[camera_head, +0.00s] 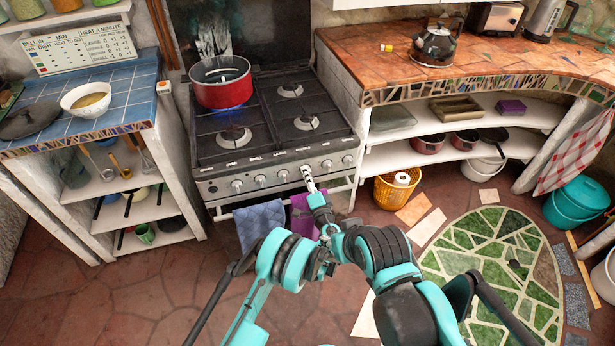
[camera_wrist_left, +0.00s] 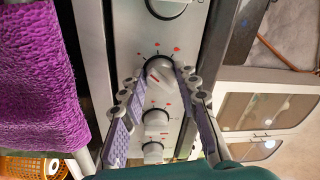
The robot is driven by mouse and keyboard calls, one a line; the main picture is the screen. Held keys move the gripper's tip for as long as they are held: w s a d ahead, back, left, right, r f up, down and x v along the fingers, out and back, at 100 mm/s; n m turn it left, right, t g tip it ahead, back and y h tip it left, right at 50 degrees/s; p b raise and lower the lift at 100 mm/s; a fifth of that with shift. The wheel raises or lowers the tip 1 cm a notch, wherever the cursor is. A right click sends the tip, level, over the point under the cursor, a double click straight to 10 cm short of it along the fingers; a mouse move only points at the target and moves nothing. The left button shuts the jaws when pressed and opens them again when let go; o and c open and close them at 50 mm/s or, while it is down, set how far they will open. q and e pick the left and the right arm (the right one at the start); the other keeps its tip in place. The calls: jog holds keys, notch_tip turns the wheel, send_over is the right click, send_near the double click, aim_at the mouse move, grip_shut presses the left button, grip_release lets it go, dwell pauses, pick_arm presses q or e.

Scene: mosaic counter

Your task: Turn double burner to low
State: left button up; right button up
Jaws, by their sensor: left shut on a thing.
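The gas stove (camera_head: 275,125) has a front panel with a row of round metallic knobs. My left gripper (camera_head: 308,172) is at the panel, on a knob right of its middle. In the left wrist view, the fingers of my left gripper (camera_wrist_left: 162,76) are on both sides of that burner knob (camera_wrist_left: 160,70), shut on it. The knob's grip looks turned at a slant, with red marks printed around it. The panel labels are too small to read surely. My right gripper is not seen.
A red pot (camera_head: 222,90) stands on the back left burner. A blue towel (camera_head: 261,222) and a purple towel (camera_head: 301,214) hang on the rail below the knobs; the purple one also shows beside my gripper in the left wrist view (camera_wrist_left: 40,75). A wicker basket (camera_head: 394,192) stands right of the stove.

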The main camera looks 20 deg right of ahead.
pick_arm(q)
jog(key=o, duration=1.2)
jog(key=shift+c, duration=0.2)
